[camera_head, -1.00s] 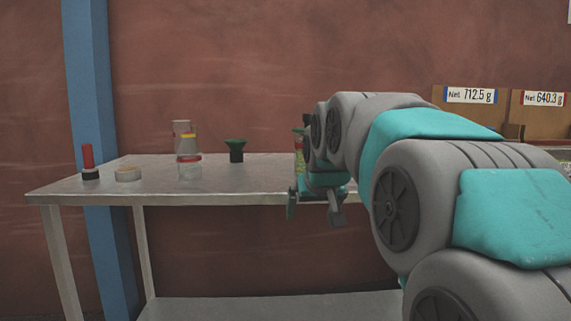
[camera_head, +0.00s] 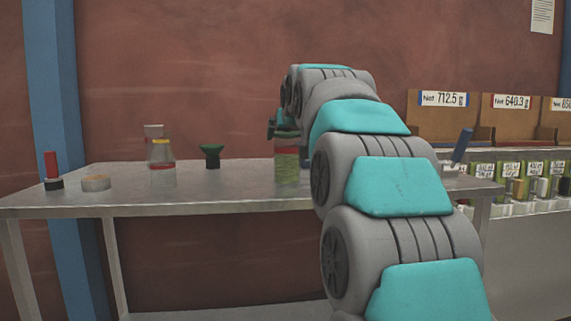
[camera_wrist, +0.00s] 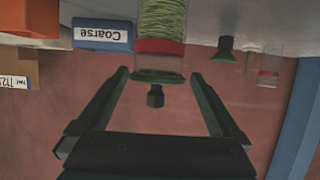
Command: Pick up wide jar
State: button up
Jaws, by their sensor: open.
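The wide jar (camera_head: 287,165) stands upright on the metal table, filled with green strands and with a red band near its top. In the wrist view, which is upside down, the jar (camera_wrist: 161,22) has a dark green lid with a black knob (camera_wrist: 155,96). My gripper (camera_wrist: 159,76) is open and empty, with one finger on each side of the lid area. I cannot tell whether the fingers touch it. In the head view my gripper (camera_head: 283,128) is at the jar's top, partly hidden by my arm.
On the table (camera_head: 230,198) stand a green funnel (camera_head: 210,155), a clear vessel (camera_head: 160,158), a pale ring (camera_head: 96,183) and a red-and-black item (camera_head: 53,170). A "Coarse" label (camera_wrist: 102,33) is beside the jar. Brown bins (camera_head: 438,118) are at the right.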

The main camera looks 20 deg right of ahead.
jog(key=shift+x, duration=2.75)
jog(key=shift+s+d+f, duration=0.1)
jog(key=shift+c, duration=0.2)
jog(key=c, duration=1.2)
